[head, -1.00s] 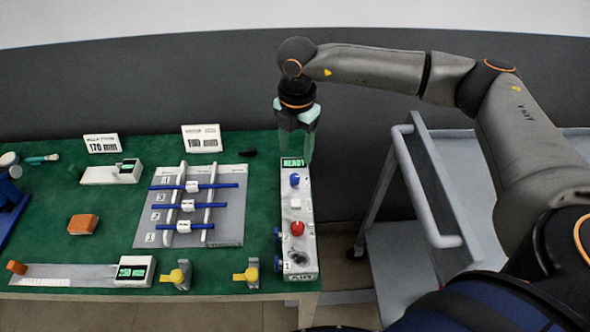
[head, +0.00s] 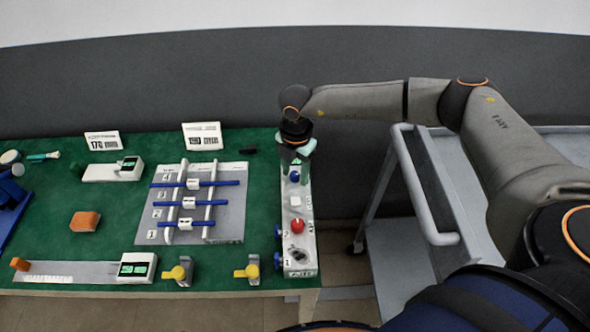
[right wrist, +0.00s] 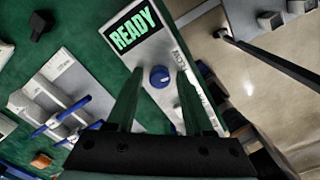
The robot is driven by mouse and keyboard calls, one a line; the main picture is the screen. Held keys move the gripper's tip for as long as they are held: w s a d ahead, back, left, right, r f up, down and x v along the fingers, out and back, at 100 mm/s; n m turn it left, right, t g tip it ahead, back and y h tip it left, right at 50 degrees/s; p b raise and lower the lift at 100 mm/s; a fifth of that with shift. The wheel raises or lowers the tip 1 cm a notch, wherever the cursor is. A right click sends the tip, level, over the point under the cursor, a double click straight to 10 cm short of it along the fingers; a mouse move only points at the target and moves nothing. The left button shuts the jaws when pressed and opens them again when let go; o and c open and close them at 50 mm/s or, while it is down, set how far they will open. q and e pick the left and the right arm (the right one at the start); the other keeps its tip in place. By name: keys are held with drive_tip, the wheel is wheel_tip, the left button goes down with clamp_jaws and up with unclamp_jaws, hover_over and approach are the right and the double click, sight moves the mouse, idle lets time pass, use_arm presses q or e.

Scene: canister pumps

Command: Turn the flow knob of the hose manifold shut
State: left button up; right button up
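A long white panel (head: 298,235) stands at the right end of the green table. Its blue knob (head: 294,177) is near the far end; it also shows in the right wrist view (right wrist: 160,76). The panel has a green READY display (right wrist: 131,30). My right gripper (head: 295,168) points down over the far end of the panel. In the right wrist view its two fingers are apart, one on each side of the blue knob, with nothing held. I cannot tell whether the fingers touch the knob.
The panel also carries a white button (head: 296,202), a red knob (head: 297,226) and a black switch (head: 297,254). A grey rack with blue tubes (head: 227,206) stands left of it. Two yellow-handled valves (head: 249,271) are at the front. A grey cart (head: 395,270) is to the right.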

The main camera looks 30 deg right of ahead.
clamp_jaws()
